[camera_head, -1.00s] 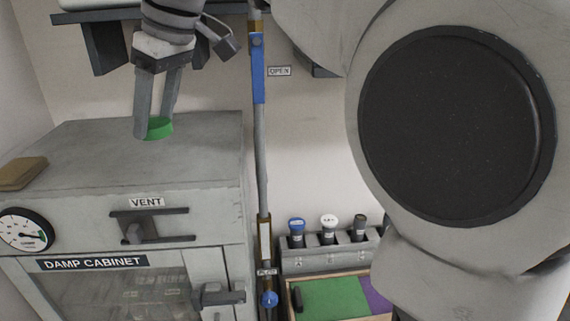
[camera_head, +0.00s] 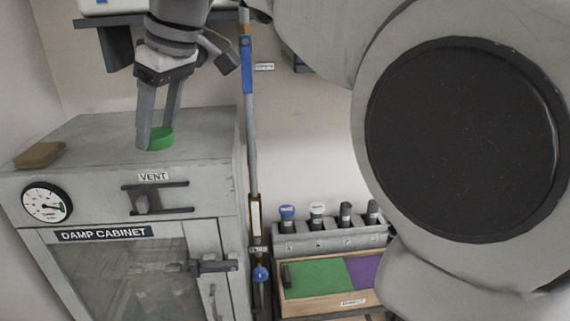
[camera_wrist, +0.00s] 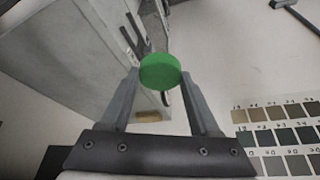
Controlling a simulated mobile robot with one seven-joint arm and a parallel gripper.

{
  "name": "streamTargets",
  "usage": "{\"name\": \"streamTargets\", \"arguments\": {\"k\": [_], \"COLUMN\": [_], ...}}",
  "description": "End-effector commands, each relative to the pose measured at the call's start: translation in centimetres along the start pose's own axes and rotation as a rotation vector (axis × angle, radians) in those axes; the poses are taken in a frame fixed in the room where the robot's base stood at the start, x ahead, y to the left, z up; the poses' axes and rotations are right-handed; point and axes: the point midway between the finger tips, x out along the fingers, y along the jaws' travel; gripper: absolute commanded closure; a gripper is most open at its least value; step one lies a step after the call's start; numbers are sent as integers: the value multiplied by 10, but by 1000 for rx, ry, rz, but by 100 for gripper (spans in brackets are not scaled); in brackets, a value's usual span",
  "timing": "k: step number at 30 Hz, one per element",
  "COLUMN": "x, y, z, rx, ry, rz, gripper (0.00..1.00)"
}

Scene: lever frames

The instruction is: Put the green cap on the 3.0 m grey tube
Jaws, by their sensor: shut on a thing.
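My gripper (camera_head: 159,140) is shut on the green cap (camera_head: 162,137), in front of the damp cabinet's top in the head view. The wrist view also shows the green cap (camera_wrist: 160,70) between the two fingertips. A grey rack (camera_head: 318,243) at lower right holds several upright tubes. One tube has a blue top (camera_head: 287,212), one a white top (camera_head: 317,209), and two look dark or grey on top (camera_head: 346,211), (camera_head: 372,207). Their length markings are too small to read, so I cannot tell which is the 3.0 m grey tube. The gripper is well left of the rack and above it.
The damp cabinet (camera_head: 215,150) stands at left, with a vent handle (camera_head: 150,203), a gauge and a brown block (camera_head: 40,155) on top. A vertical rod with a blue sleeve (camera_head: 247,65) stands between cabinet and rack.

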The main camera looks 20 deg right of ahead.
Motion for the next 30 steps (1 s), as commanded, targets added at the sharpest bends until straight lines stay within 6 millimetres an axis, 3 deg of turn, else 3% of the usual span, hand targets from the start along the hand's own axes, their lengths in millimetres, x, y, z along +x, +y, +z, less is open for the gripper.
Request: {"name": "streamTargets", "arguments": {"k": [8, 21, 30], "x": [55, 192, 246], "y": [28, 98, 128], "z": [65, 215, 274], "rx": [214, 736, 947], "ry": [-8, -13, -7], "rz": [84, 298, 390], "gripper": [89, 89, 89]}}
